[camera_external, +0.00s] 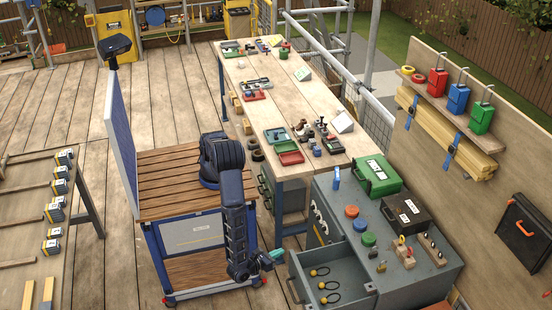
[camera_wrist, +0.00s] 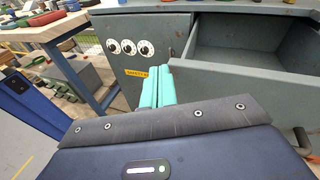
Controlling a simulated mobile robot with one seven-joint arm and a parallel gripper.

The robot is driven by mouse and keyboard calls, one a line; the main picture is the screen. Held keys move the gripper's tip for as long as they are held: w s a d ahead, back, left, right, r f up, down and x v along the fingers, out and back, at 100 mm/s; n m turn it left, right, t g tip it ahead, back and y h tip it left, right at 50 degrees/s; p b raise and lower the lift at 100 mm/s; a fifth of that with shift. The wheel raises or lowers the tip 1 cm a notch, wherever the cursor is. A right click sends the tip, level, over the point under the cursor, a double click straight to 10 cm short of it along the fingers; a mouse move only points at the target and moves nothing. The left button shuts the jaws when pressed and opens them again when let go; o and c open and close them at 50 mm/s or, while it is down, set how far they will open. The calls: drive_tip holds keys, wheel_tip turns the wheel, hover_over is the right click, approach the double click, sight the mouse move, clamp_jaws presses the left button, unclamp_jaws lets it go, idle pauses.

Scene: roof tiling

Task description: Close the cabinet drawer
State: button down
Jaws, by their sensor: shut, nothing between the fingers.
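The grey cabinet (camera_external: 440,277) stands at the lower right. Its drawer (camera_external: 345,290) is pulled out toward the lower left, with several looped items with yellow ends inside. In the wrist view the open drawer (camera_wrist: 255,70) is at the right, and its front panel runs across the picture from the centre. My gripper (camera_external: 271,259) has teal fingers and is just left of the drawer's front. In the wrist view my gripper (camera_wrist: 158,86) is shut and empty, close to the left end of the drawer front. Whether it touches the panel I cannot tell.
On the cabinet top are a green case (camera_external: 376,176), a black case (camera_external: 407,213), coloured knobs and padlocks. A long wooden workbench (camera_external: 310,92) with tools stands behind. Round dials (camera_wrist: 128,47) are on the cabinet face.

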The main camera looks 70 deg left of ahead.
sight(291, 268)
drive_tip(key=s+d+f+m+t+h, duration=0.3)
drive_tip(key=s+f+m+h, duration=0.3)
drive_tip(key=s+f, duration=0.5)
drive_tip(key=w, duration=1.3)
drive_tip(key=shift+w+a+r, duration=0.15)
drive_tip(key=shift+a+r, duration=0.1)
drive_tip(key=shift+r, duration=0.1)
drive_tip(key=shift+w, duration=0.1)
drive_tip(key=w, duration=2.5)
drive_tip(key=shift+w, duration=0.35)
drive_tip(key=shift+w+r, duration=0.1)
drive_tip(key=shift+w, duration=0.5)
drive_tip(key=s, duration=1.5)
